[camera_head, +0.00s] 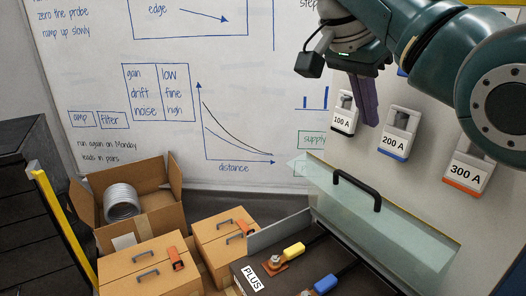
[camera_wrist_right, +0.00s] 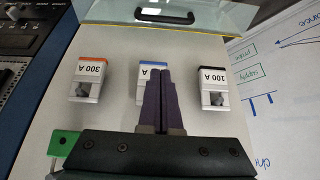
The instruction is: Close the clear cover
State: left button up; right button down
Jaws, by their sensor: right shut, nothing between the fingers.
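The clear cover (camera_head: 378,216) is a tinted see-through panel with a black handle (camera_head: 357,190). In the head view it stands raised and tilted over the dark box (camera_head: 273,268) marked PLUS. In the right wrist view the cover (camera_wrist_right: 208,15) and its handle (camera_wrist_right: 165,17) show at the top edge. My right gripper (camera_head: 366,122) hangs above and behind the cover, in front of the panel with the ampere labels, apart from the handle. Its dark fingers (camera_wrist_right: 161,72) are together with nothing between them. My left gripper is not in view.
Switches marked 100 A (camera_head: 344,113), 200 A (camera_head: 398,135) and 300 A (camera_head: 467,168) sit on the pale panel. Cardboard boxes (camera_head: 148,262) and a coil (camera_head: 121,202) stand to the left.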

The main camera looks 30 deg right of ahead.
send_over(359, 196)
jog(key=d, duration=0.2)
notch_tip(359, 196, down, 8)
jog(key=shift+w+r+p, duration=0.1)
jog(key=shift+p, duration=0.2)
jog(key=shift+a+f+p, duration=0.45)
jog(key=shift+a+f, duration=0.35)
jog(key=shift+a, duration=0.2)
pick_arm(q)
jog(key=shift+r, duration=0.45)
pick_arm(e)
jog(key=shift+a+f, duration=0.5)
